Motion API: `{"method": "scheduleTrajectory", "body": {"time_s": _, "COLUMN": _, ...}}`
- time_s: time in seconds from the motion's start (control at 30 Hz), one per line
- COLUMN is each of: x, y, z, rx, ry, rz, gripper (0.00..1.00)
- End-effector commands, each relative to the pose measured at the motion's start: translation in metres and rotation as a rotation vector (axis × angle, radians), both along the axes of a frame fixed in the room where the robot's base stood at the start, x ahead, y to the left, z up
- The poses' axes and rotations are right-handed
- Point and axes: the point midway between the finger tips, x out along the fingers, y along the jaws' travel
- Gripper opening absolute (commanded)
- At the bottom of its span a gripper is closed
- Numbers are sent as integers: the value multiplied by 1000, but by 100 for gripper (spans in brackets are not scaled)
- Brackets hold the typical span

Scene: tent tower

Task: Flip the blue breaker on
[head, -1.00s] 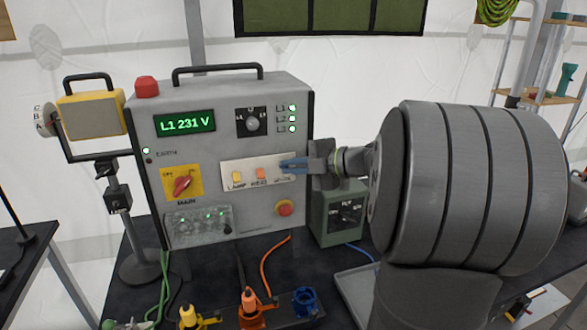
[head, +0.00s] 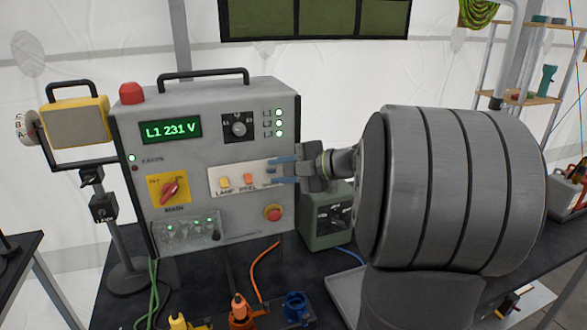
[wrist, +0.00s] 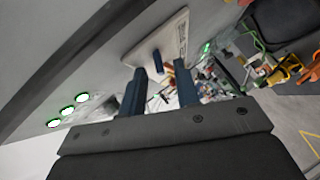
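The grey power box (head: 205,105) carries a pale breaker plate (head: 213,180) on its front. A yellow breaker (head: 224,183) and an orange breaker (head: 249,179) stand on the plate. The blue breaker (wrist: 158,61) shows in the wrist view as a small dark blue lever on the plate, just ahead of the gap between my fingertips. In the head view my fingers hide it. My gripper (head: 270,171) is open and empty at the plate's right end, with its blue fingers apart one above the other. I cannot tell whether a finger touches the lever.
A red-on-yellow main switch (head: 171,189) sits left of the plate. A red stop button (head: 273,212) lies just below my gripper. Green lamps (head: 280,123) are lit above. A green box (head: 326,222) stands right of the power box. Plugs and cables (head: 240,308) lie in front.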

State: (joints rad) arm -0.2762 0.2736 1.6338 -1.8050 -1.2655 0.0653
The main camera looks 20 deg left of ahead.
Motion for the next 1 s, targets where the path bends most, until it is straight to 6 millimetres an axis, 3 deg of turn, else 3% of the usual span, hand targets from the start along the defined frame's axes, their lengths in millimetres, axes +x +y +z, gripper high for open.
{"method": "scheduleTrajectory", "body": {"time_s": 0.17, "x": 2, "y": -19, "z": 6, "rx": 0, "ry": -1, "rz": -4, "gripper": 29}}
{"method": "scheduleTrajectory", "body": {"time_s": 0.7, "x": 8, "y": -129, "z": 42, "rx": -1, "ry": -2, "rz": -5, "gripper": 29}}
{"method": "scheduleTrajectory", "body": {"time_s": 1.0, "x": 9, "y": -161, "z": 52, "rx": 0, "ry": 0, "rz": -1, "gripper": 29}}
